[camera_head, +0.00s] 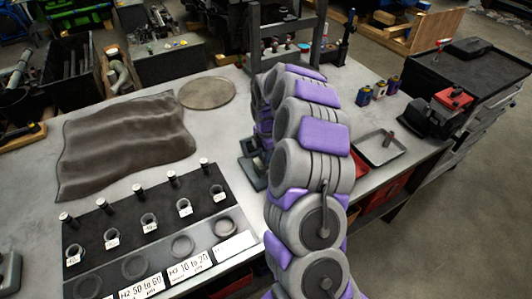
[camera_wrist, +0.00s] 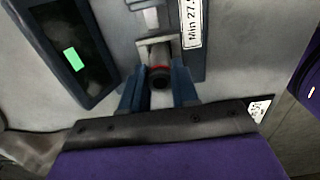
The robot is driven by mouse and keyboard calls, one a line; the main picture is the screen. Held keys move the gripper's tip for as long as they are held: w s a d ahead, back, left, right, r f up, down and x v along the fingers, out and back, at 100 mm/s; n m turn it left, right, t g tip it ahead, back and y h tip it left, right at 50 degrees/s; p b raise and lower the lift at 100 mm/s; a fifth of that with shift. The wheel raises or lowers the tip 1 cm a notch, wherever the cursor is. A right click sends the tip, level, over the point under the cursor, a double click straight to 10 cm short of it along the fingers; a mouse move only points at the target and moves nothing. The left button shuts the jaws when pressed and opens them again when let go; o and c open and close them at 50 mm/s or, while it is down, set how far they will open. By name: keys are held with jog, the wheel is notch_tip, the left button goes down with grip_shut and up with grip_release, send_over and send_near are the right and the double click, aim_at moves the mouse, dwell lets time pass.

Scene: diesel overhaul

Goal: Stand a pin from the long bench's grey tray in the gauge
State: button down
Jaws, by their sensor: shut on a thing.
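In the wrist view my gripper (camera_wrist: 158,88) has its two blue fingers closed on a dark round pin (camera_wrist: 160,72) with a reddish band, seen nearly end-on. Just beyond the pin is a grey metal block of the gauge (camera_wrist: 152,43), beside a label reading "Min 27". I cannot tell whether the pin touches or sits in it. In the head view the gauge's dark base (camera_head: 252,170) shows partly, left of my arm, which hides my gripper. The grey tray (camera_head: 370,158) lies at the bench's right end with a dark pin (camera_head: 389,139) in it.
A dark blue unit with a green display (camera_wrist: 72,60) stands left of the fingers. On the bench are a black labelled board (camera_head: 130,228) with several rings and pins, a dark cloth (camera_head: 125,142), a round disc (camera_head: 208,92) and small bottles (camera_head: 379,90) behind the tray.

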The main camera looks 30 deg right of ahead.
jog(key=shift+c, duration=1.9)
grip_release()
jog(key=shift+r, duration=0.15)
jog(key=shift+r+p, duration=1.8)
jog(key=shift+r, duration=2.1)
